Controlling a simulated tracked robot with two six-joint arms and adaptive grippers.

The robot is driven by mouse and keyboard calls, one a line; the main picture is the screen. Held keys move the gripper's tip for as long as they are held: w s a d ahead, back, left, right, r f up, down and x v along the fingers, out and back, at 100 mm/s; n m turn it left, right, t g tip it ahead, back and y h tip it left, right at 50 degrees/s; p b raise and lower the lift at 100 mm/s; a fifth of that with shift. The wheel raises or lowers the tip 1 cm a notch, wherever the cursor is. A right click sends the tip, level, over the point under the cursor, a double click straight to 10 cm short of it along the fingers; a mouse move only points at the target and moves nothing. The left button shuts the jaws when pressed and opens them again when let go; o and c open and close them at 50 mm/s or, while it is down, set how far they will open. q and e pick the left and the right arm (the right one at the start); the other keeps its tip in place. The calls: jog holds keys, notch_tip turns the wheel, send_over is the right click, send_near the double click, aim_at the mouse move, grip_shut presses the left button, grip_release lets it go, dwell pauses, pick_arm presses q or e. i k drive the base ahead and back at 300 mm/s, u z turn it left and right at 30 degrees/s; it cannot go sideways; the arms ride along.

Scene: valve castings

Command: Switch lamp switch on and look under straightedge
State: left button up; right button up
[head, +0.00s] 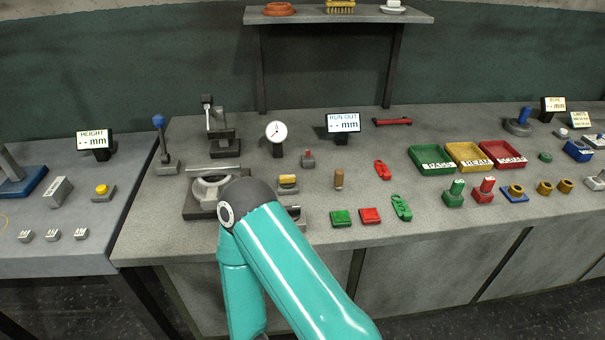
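A thin light bar that looks like the straightedge (203,177) lies across the top of a pale ring-shaped casting (205,190) on a dark base. I cannot make out the gap beneath it from here. A small grey block with a red top (308,158) stands behind and to the right; it may be the lamp switch, but its position is too small to read. A teal arm of mine rises from the bottom edge, its dark elbow close in front of the casting and hiding its right front side. Neither gripper shows.
A dial gauge (276,133) and a run-out display (342,126) stand behind. A blue-knobbed lever (162,145) is at left. A yellow-topped block (288,184), a brown peg (338,180) and green (341,218) and red (370,216) buttons are right of the elbow. Coloured trays (431,170) stand further right.

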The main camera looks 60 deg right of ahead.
aim_at(286, 182)
jog(key=z, duration=0.05)
jog(key=k, duration=1.3)
jog(key=z, duration=0.65)
jog(key=i, duration=1)
